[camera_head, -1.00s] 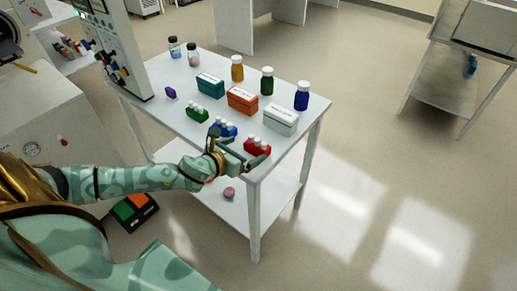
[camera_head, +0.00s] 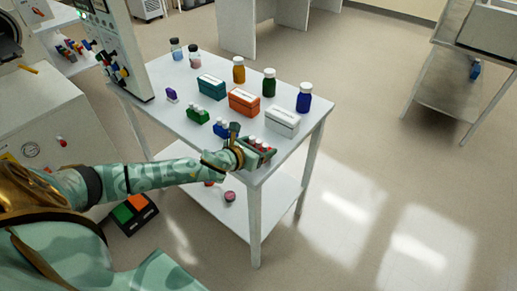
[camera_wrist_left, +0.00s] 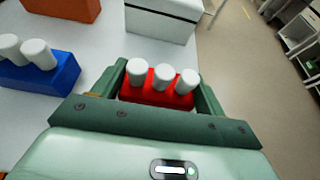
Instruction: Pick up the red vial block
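The red vial block (camera_head: 264,148) with white-capped vials stands at the near right corner of the white table (camera_head: 180,122). My left gripper (camera_head: 257,154) is at the block and partly hides it. In the left wrist view, the red vial block (camera_wrist_left: 157,97) lies between the two green fingers of the left gripper (camera_wrist_left: 162,75), one on each side. The fingers are spread, with a narrow gap seen on the block's right; contact on the left is unclear. My right gripper is out of view.
A blue vial block (camera_head: 221,129) stands close left of the gripper, and a green one (camera_head: 198,115) farther left. White (camera_head: 282,121), orange (camera_head: 243,102) and teal boxes (camera_head: 211,87) stand behind, with several bottles. A table edge lies close in front.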

